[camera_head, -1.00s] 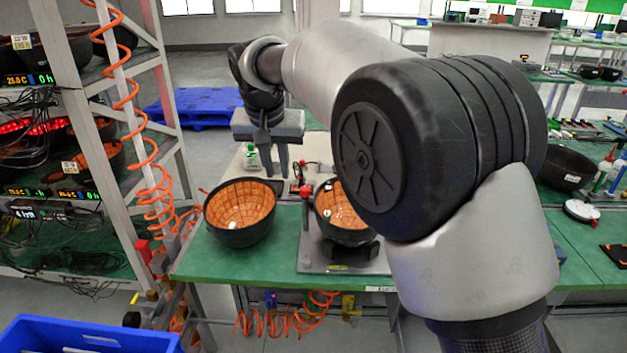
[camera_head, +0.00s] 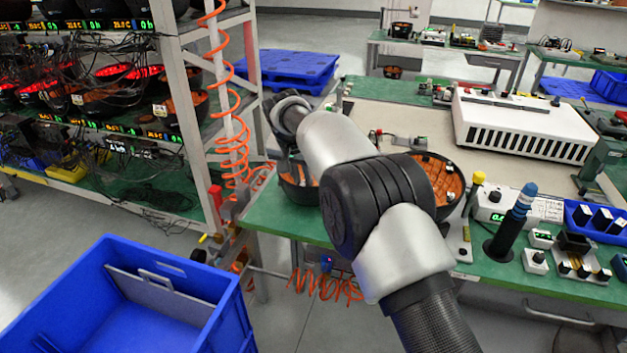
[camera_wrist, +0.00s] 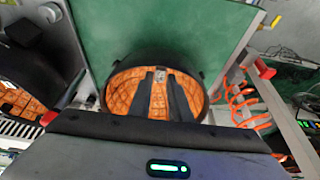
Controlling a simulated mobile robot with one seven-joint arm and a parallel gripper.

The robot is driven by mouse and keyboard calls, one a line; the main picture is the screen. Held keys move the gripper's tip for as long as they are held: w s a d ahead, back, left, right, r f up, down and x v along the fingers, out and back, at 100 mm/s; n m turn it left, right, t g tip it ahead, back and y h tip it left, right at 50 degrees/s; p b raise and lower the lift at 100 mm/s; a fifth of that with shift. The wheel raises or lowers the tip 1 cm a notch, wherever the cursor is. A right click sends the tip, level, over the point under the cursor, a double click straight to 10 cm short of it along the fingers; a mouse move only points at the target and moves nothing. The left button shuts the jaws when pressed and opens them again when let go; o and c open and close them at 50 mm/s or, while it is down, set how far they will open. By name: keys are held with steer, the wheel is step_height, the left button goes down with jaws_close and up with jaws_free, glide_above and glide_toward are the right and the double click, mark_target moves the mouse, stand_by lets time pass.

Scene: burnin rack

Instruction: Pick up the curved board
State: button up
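Two curved, bowl-like boards, black outside and orange inside, are on the green bench. The left curved board (camera_head: 299,193) is partly hidden by my arm in the head view. It fills the middle of the wrist view (camera_wrist: 120,92). The right curved board (camera_head: 443,180) sits beside my forearm; part of it shows at the left of the wrist view (camera_wrist: 22,101). My gripper (camera_wrist: 161,74) is open, its two dark fingers apart over the left board's orange inside. I cannot tell whether they touch it. The head view mostly hides the gripper behind my arm.
A rack (camera_head: 193,90) with lit displays and more boards stands left of the bench. An orange coiled hose (camera_head: 232,140) hangs beside it. A blue bin (camera_head: 222,318) is at the lower left. A white vented box (camera_head: 525,122) and small devices crowd the bench's right.

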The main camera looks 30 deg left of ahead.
steer(key=shift+b+x, duration=0.3)
steer(key=shift+x, duration=2.65)
jaws_close()
